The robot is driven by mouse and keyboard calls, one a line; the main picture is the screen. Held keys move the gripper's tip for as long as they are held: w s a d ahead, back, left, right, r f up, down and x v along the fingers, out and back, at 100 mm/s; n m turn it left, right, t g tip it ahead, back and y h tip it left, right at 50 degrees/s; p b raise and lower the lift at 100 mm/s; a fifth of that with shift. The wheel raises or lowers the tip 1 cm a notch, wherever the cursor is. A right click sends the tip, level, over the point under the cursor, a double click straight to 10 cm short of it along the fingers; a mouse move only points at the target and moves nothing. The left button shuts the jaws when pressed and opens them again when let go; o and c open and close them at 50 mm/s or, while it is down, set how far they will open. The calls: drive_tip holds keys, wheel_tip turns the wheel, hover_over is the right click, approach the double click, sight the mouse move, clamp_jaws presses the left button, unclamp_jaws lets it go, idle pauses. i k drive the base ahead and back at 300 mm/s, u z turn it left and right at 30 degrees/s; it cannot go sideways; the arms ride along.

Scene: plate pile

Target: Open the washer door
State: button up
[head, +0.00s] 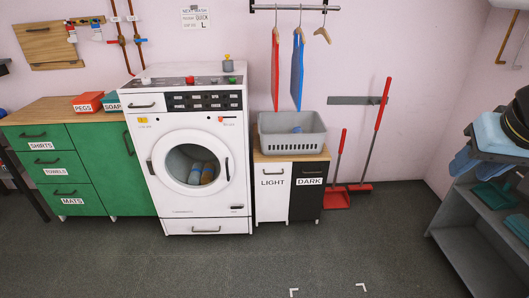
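The white washer (187,222) stands against the back wall, left of the picture's middle. Its round door (165,180) faces me and looks shut, with a white ring around dark glass. A dark vertical handle (227,169) sits at the door's right edge. A dark hinge-like part (150,167) sits at its left edge. Behind the glass, orange and grey-blue things show. My gripper and arm are not in view.
A green drawer cabinet (92,172) stands left of the washer. A white and black hamper unit (272,205) with a grey basket (291,144) stands right. A grey shelf (462,238) is at far right. The floor (210,268) before the washer is clear.

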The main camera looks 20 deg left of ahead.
sight(156, 164)
drive_tip(key=i, duration=1.05)
drive_tip(key=u, duration=0.7)
drive_tip(key=i, duration=0.6)
drive_tip(key=u, duration=0.45)
drive_tip(key=k, duration=0.75)
drive_tip(key=u, duration=0.2)
drive_tip(key=i, duration=0.8)
drive_tip(key=z, duration=0.1)
